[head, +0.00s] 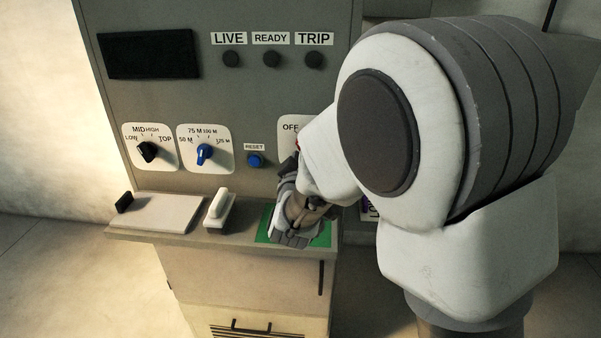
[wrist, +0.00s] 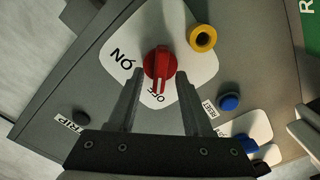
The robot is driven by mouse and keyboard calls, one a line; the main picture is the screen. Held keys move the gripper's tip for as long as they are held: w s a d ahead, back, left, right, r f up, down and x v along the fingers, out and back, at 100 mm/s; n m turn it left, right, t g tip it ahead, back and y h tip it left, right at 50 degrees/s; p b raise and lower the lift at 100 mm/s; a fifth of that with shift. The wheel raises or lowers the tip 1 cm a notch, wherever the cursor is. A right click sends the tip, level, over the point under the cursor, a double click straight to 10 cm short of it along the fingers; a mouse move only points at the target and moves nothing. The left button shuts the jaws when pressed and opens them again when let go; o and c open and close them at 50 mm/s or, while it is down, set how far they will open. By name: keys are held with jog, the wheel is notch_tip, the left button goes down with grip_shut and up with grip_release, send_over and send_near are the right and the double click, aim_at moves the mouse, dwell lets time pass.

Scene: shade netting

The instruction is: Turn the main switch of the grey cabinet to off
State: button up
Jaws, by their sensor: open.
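The main switch (wrist: 160,62) is a red knob on a white plate with ON and OFF lettering, in the wrist view. My gripper (wrist: 158,76) is open, one finger on each side of the knob's lower part; contact is not clear. In the head view the grey cabinet (head: 225,95) stands left of my arm. The switch plate (head: 287,127) shows only its OFF corner; my arm hides the rest.
A yellow ring (wrist: 202,38) sits beside the switch plate, and a blue reset button (head: 255,160) is nearby. Two dials, black (head: 147,152) and blue (head: 204,154), are further left. A ledge (head: 180,238) with a white block (head: 220,208) juts out below.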

jog(key=s+b, duration=0.6)
jog(key=s, duration=1)
jog(key=shift+s+a, duration=0.3)
jog(key=s+d+m+g+p, duration=0.5)
jog(key=s+d+m+g, duration=0.3)
jog(key=s+d+g, duration=0.4)
jog(key=s+d, duration=0.3)
jog(key=d, duration=0.2)
jog(key=shift+s+d+f+m+y+p, duration=0.25)
jog(key=shift+d+f+m+y+p, duration=0.05)
jog(key=shift+d+f+m+p, duration=0.1)
